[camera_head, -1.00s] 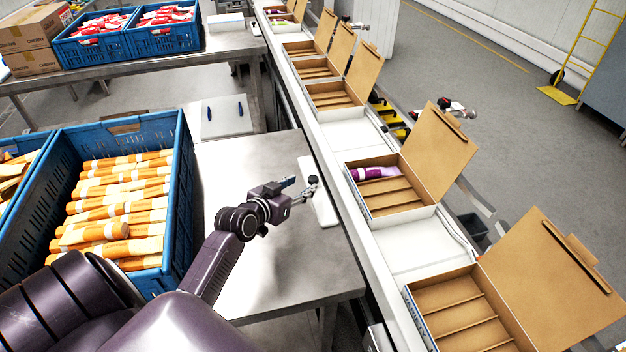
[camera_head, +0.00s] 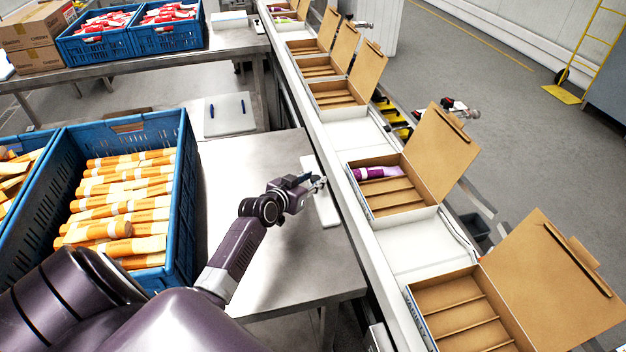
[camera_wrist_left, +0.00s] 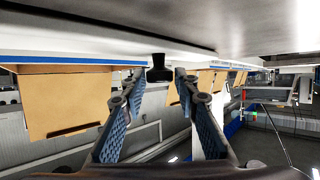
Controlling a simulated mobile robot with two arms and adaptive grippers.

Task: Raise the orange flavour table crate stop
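The orange flavour table (camera_head: 235,180) is a steel table with a blue crate (camera_head: 182,190) of orange-wrapped lollies on it. A white strip (camera_head: 325,207) lies at its right edge, beside the conveyor. My left gripper (camera_head: 318,183) is over this strip and hides its small black knob in the head view. In the left wrist view a black knob (camera_wrist_left: 160,72), which looks like the crate stop, is just beyond and between the two fingers of my left gripper (camera_wrist_left: 155,88). The fingers are apart, and no contact shows. My right gripper is not in view.
The conveyor (camera_head: 408,252) runs along the table's right side with open cardboard boxes (camera_head: 400,190); one holds a purple lolly (camera_head: 372,173). A white board (camera_head: 230,115) with two blue pens lies on the far part. Bare table lies around my left arm.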

